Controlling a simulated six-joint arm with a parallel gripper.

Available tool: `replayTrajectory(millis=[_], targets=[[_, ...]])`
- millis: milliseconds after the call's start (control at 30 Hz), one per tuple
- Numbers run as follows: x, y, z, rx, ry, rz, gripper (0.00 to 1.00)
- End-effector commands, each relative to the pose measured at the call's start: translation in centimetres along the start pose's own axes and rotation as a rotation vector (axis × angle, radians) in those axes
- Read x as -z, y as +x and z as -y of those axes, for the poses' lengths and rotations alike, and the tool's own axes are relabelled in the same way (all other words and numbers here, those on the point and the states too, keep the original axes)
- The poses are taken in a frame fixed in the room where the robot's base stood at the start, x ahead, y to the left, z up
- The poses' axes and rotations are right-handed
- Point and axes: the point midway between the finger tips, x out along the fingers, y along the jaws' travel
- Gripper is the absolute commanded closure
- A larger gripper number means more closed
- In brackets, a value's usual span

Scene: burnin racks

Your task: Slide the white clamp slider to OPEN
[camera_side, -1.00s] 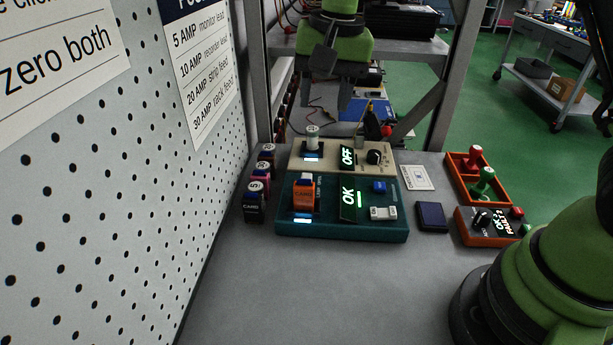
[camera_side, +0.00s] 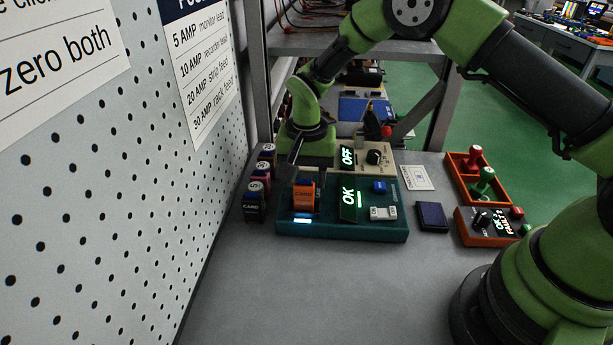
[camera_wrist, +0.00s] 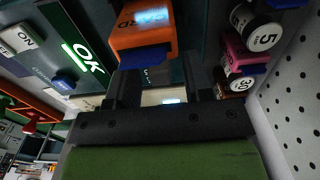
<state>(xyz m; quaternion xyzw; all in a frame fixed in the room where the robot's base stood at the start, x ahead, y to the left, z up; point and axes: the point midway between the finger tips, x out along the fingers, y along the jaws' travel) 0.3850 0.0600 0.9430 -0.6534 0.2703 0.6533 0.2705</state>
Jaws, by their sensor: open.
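My gripper (camera_side: 290,163) is open, low over the left part of the beige box (camera_side: 379,171), behind the orange card (camera_side: 303,197). In the wrist view its fingers (camera_wrist: 158,80) stand apart, with the orange card (camera_wrist: 143,35) ahead of them. Nothing is clearly held. The card stands in the teal box (camera_side: 342,231). A white block (camera_side: 383,213), marked ON in the wrist view (camera_wrist: 22,38), sits at the teal box's front right, away from my gripper. I cannot tell whether it is the clamp slider. My gripper hides the beige box's left part.
The teal box display (camera_side: 348,199) reads OK; the beige box display (camera_side: 347,157) reads OFF. Several numbered cartridges (camera_side: 254,203) stand at the left by the pegboard. A dark blue pad (camera_side: 431,216) and an orange tray (camera_side: 457,179) lie right. The front bench is clear.

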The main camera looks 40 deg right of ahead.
Motion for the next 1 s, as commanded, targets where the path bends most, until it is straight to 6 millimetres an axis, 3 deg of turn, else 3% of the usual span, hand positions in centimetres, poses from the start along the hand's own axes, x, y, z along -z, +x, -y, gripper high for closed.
replayTrajectory(millis=[367,567,767,1000], targets=[[0.0,0.6,0.0,0.001,0.000,-0.001,0.55],[0.0,0.6,0.0,0.001,0.000,-0.001,1.00],[0.3,0.6,0.0,0.001,0.001,-0.001,1.00],[3.1,0.6,0.1,0.002,0.004,-0.001,1.00]])
